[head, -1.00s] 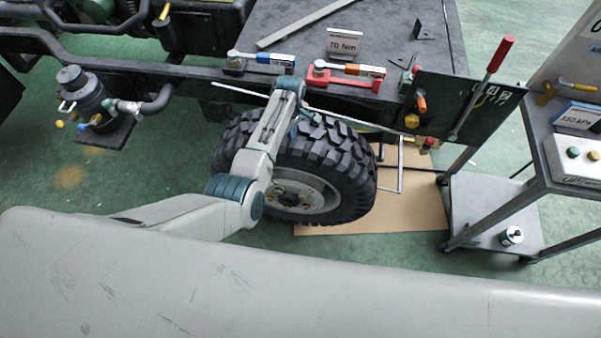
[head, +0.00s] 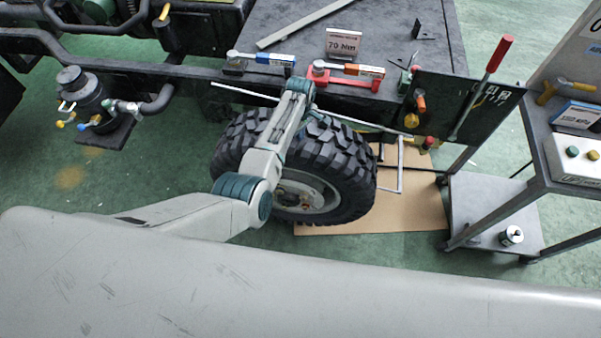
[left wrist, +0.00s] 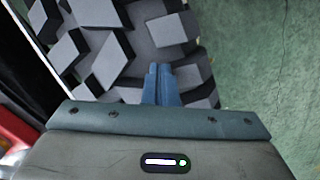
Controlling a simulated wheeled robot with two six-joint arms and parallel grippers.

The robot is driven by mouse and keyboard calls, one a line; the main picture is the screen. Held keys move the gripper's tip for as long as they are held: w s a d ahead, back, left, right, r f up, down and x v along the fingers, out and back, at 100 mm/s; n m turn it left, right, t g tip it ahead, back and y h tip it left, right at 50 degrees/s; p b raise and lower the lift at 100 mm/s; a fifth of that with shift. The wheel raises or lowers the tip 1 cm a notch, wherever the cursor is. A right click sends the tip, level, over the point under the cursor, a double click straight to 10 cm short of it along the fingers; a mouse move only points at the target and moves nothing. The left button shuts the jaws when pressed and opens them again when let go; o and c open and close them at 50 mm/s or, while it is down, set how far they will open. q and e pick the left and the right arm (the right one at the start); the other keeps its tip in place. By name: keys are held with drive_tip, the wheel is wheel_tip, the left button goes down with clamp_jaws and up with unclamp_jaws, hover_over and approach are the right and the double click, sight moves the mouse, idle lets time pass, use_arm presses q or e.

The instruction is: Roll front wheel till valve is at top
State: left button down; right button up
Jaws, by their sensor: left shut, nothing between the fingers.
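The front wheel (head: 349,177) stands under the dark chassis, with a chunky black tyre and a pale rim partly covered by my left arm. I cannot make out the valve on the part of the rim that shows. My left gripper is over the top of the tyre, its fingers mostly hidden by my wrist in the head view. In the left wrist view, the gripper (left wrist: 161,76) is shut and empty, its blue fingertips over the tyre's tread blocks (left wrist: 105,55). I cannot tell whether they touch the rubber. My right gripper is not in view.
A thin pale rod (head: 370,125) runs close by the wheel's top. A dark panel with a red-handled lever (head: 482,85) stands right of the wheel. Brown cardboard (head: 415,210) lies on the floor under it. A grey cart (head: 497,212) is at the right.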

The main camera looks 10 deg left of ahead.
sight(309, 142)
use_arm(q)
drive_tip(key=shift+s+d+f, duration=0.1)
drive_tip(key=shift+s+f, duration=0.1)
drive_tip(key=shift+f, duration=0.1)
drive_tip(key=shift+s+d+f, duration=0.1)
drive_tip(key=shift+d+f, duration=0.1)
drive_tip(key=shift+d, duration=1.25)
drive_tip(key=shift+r, duration=0.15)
drive_tip(key=shift+w+r+p, duration=0.25)
drive_tip(key=shift+r+p, duration=0.65)
drive_tip(key=shift+r, duration=0.05)
wheel_tip(309, 142, up, 6)
drive_tip(key=p, duration=0.6)
drive_tip(key=shift+r, duration=0.15)
